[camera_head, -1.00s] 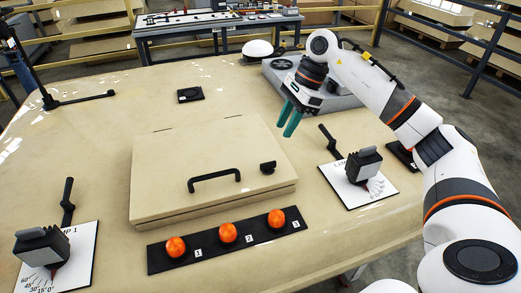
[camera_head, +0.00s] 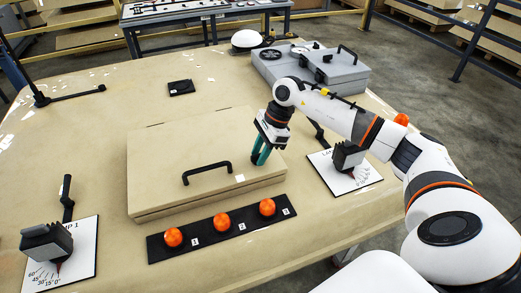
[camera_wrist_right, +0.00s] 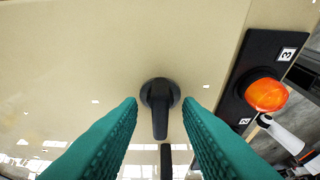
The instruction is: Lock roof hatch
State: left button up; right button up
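The beige roof hatch (camera_head: 160,165) lies flat and closed on the cab roof, with a black bar handle (camera_head: 206,172) near its front edge. My right gripper (camera_head: 261,157) is low over the hatch's right front corner, pointing down, and hides the latch there in the head view. In the right wrist view the black latch knob (camera_wrist_right: 160,100) sits between and beyond the two teal fingers, its lever pointing down the picture. The right gripper (camera_wrist_right: 159,112) is open, with a gap on either side of the knob; I cannot tell whether it touches. My left gripper is out of view.
A black strip (camera_head: 222,230) with several orange buttons lies in front of the hatch. Lamp levers on white dials stand left (camera_head: 48,243) and right (camera_head: 347,157). A grey unit (camera_head: 335,75) with a handled lid stands behind my right arm. The roof left of the hatch is mostly clear.

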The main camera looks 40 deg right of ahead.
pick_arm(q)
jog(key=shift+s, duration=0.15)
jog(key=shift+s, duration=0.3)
pick_arm(e)
grip_shut()
